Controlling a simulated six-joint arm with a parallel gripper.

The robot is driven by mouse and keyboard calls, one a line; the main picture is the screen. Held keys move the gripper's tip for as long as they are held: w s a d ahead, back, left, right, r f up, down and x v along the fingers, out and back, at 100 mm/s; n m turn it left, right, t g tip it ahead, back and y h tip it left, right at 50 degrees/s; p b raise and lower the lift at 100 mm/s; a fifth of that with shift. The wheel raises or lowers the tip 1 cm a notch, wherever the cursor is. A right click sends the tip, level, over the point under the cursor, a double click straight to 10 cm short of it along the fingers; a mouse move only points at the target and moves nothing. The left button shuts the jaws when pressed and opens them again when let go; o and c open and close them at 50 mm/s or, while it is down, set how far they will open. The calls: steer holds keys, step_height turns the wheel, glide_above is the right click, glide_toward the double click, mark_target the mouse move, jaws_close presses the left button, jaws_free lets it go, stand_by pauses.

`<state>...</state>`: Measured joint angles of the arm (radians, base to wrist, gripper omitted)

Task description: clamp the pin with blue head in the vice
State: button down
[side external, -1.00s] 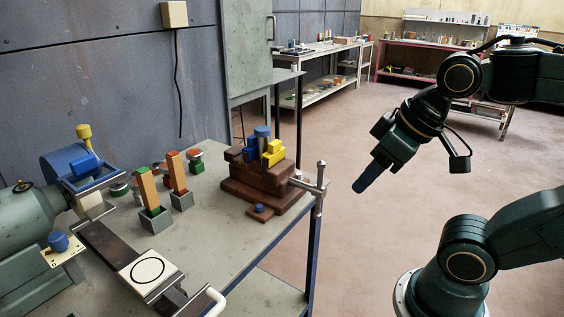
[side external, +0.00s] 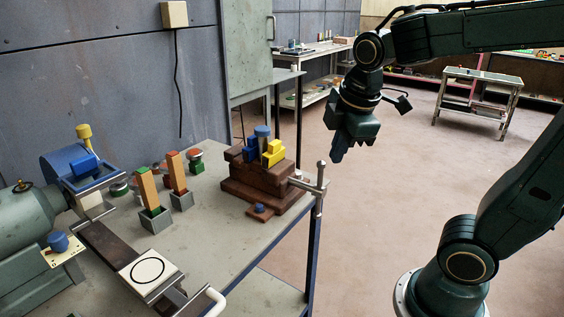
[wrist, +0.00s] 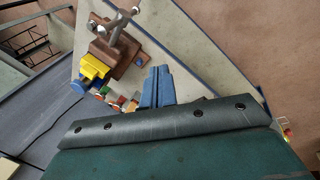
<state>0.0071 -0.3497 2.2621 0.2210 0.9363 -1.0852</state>
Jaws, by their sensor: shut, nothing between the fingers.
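A brown stepped vice (side external: 262,189) with a T-handle stands at the table's right corner, with blue and yellow blocks on top. An upright blue-topped cylinder (side external: 262,131) stands among these blocks; its round top also shows in the wrist view (wrist: 78,87). A small blue knob (side external: 260,207) sits on a brown plate in front of the vice. Another blue-headed piece (side external: 58,241) stands on a cream plate at the left. I cannot tell which is the task's pin. My gripper (side external: 338,157), with blue fingers, is shut and empty, in the air right of the vice.
The vice's metal T-handle (side external: 320,188) juts past the table edge. Two grey holders with upright orange blocks (side external: 149,190) and several red-and-green pieces stand left of the vice. A grey-green machine (side external: 25,220) fills the left.

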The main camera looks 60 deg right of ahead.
steer(key=w+d+f+n+g+h, duration=0.1)
steer(key=w+d+f+n+g, duration=0.1)
steer(key=w+n, duration=0.5)
steer(key=shift+w+d+f+n+g, duration=0.35)
steer(key=shift+d+f+n, duration=0.55)
steer(key=shift+n, duration=0.7)
steer(key=shift+f, duration=0.15)
glide_toward(320, 183)
steer(key=a+f, duration=0.4)
steer(key=f, duration=0.1)
steer(key=shift+w+d+f, duration=0.1)
steer(key=shift+d+f, duration=0.1)
steer(key=shift+d, duration=1.85)
steer(key=shift+d+r, duration=0.15)
steer(key=shift+d, duration=0.3)
